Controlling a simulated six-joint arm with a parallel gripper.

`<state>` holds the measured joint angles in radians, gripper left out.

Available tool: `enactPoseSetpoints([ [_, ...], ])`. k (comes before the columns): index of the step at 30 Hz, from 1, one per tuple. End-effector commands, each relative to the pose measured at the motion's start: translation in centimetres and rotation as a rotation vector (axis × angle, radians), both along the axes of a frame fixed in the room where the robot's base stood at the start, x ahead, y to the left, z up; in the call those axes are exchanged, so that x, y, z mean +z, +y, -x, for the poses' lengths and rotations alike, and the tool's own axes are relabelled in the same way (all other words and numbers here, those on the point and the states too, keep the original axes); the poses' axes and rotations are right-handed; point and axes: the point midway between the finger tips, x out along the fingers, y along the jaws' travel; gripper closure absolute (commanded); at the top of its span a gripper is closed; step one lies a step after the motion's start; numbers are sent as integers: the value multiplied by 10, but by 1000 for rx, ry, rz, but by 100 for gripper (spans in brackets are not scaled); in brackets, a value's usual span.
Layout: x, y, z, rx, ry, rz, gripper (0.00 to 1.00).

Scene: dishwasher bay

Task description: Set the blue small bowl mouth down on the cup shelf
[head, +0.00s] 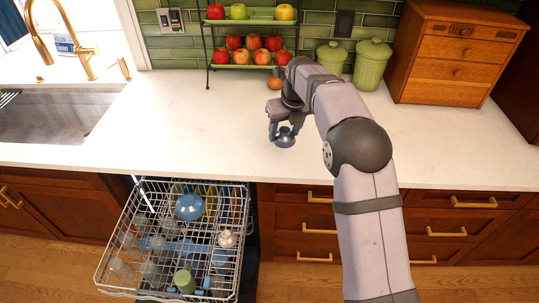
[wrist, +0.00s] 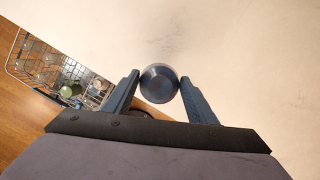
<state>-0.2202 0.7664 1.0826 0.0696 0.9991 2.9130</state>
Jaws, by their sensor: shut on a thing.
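A small blue-grey bowl (head: 286,139) is held in my gripper (head: 285,128) over the counter, left of the arm's bend. In the wrist view the bowl (wrist: 159,83) sits as a round shape between the two fingertips (wrist: 159,85), which are shut on it. I cannot tell clearly which way its mouth faces, nor how high it is above the counter. A larger blue bowl (head: 190,206) lies in the pulled-out dishwasher rack (head: 243,222). I cannot pick out the cup shelf for certain among the rack's contents.
The rack holds clear glasses, a green cup (head: 184,280) and a whitish item (head: 227,239). A fruit stand (head: 250,22), green canisters (head: 372,64) and a wooden cabinet (head: 455,55) stand at the back. A sink (head: 50,112) is left. The counter (head: 180,115) is largely clear.

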Motion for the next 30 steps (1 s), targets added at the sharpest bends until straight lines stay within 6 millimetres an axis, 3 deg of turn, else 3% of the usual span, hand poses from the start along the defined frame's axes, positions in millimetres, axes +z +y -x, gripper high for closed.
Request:
enactPoseSetpoints([
  [8, -25, 81, 29, 143, 1, 0, 70],
  [15, -72, 143, 89, 269, 4, 1, 70],
  [24, -139, 187, 179, 429, 4, 2, 70],
  [30, -169, 191, 221, 659, 2, 0, 70],
])
